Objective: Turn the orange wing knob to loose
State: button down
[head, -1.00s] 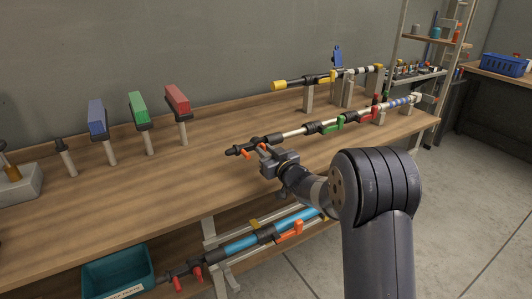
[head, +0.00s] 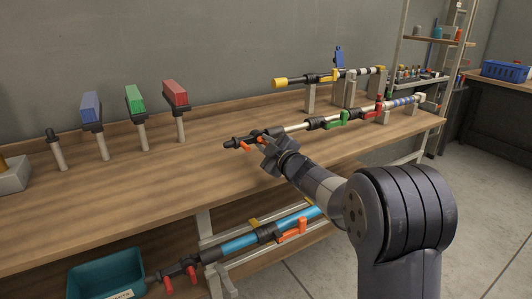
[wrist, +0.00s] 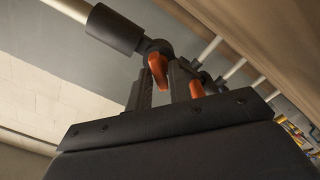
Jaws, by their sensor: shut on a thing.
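An orange wing knob (wrist: 157,70) sits on a dark fitting on a pale pole and shows between my gripper's fingers in the wrist view. My gripper (wrist: 163,88) is shut on it, a dark finger on each side. A second orange piece (wrist: 196,89) shows beside the right finger. In the head view, my gripper (head: 264,144) is at the near end of the front pole, just above the bench. Small orange parts (head: 248,149) show there by the black pole end (head: 232,143). The gripper body hides part of the knob.
Green (head: 338,118) and red (head: 372,110) levers are farther along the same pole. A second pole with a yellow end (head: 279,83) lies behind. Blue, green and red blocks stand on posts at left. Below are a blue pole (head: 240,244) and a teal bin (head: 106,276).

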jog(key=n+b, duration=0.1)
jog(key=n, duration=0.1)
jog(key=n+b, duration=0.3)
jog(key=n, duration=0.1)
jog(key=shift+f, duration=0.3)
jog(key=n+b, duration=0.3)
jog(key=n, duration=0.2)
jog(key=shift+n, duration=0.4)
jog(key=c, duration=1.5)
grip_release()
jog(key=v, duration=1.1)
jog(key=shift+w+a, duration=0.1)
jog(key=shift+w, duration=0.05)
